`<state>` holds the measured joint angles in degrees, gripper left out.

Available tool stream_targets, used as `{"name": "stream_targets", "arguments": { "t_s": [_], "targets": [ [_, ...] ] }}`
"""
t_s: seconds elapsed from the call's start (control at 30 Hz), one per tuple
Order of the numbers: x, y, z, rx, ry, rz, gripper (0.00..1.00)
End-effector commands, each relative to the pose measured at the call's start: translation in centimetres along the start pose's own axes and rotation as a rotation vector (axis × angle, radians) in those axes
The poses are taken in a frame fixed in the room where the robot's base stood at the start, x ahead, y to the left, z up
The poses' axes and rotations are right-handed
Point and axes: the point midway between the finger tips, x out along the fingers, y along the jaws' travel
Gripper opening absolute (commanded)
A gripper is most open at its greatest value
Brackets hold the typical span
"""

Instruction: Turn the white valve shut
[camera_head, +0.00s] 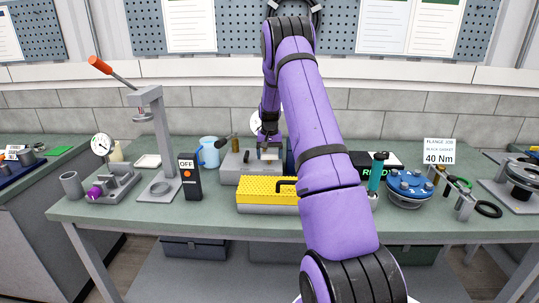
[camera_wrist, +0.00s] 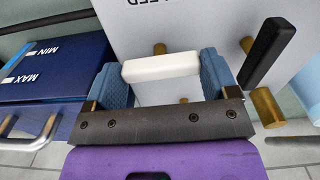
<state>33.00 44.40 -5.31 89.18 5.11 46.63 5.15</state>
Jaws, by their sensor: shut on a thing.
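The white valve handle (camera_wrist: 160,67) is a short white bar in the wrist view, lying crosswise between my blue fingertips. My gripper (camera_wrist: 161,76) is shut on it, with one finger at each end of the bar. Brass fittings (camera_wrist: 159,48) show behind the handle on a light grey panel (camera_wrist: 205,25). In the head view my gripper (camera_head: 268,146) is over the grey unit (camera_head: 232,168) at the back of the bench. The white handle is too small or hidden to make out there.
A black lever (camera_wrist: 268,46) on a brass fitting stands close right of my gripper. A blue box (camera_wrist: 55,68) marked MIN and MAX is at left. On the bench, a yellow-topped block (camera_head: 262,192) sits in front; a blue jug (camera_head: 208,152) stands left.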

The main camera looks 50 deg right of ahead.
Motion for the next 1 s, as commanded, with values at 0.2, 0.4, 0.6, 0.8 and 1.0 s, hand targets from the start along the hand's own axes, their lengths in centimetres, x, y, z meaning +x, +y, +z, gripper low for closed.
{"name": "stream_targets", "arguments": {
  "t_s": [0.2, 0.4, 0.6, 0.8, 1.0],
  "targets": [
    [-0.02, 0.00, -0.04, 0.066, 0.001, 0.000, 0.56],
    [-0.01, -0.01, -0.03, 0.086, 0.001, 0.000, 0.56],
    [-0.01, 0.00, -0.03, 0.088, 0.001, 0.000, 0.56],
    [-0.01, 0.00, -0.02, 0.088, 0.000, 0.000, 0.94],
    [0.00, 0.00, -0.01, 0.087, 0.000, 0.000, 1.00]
  ]
}}
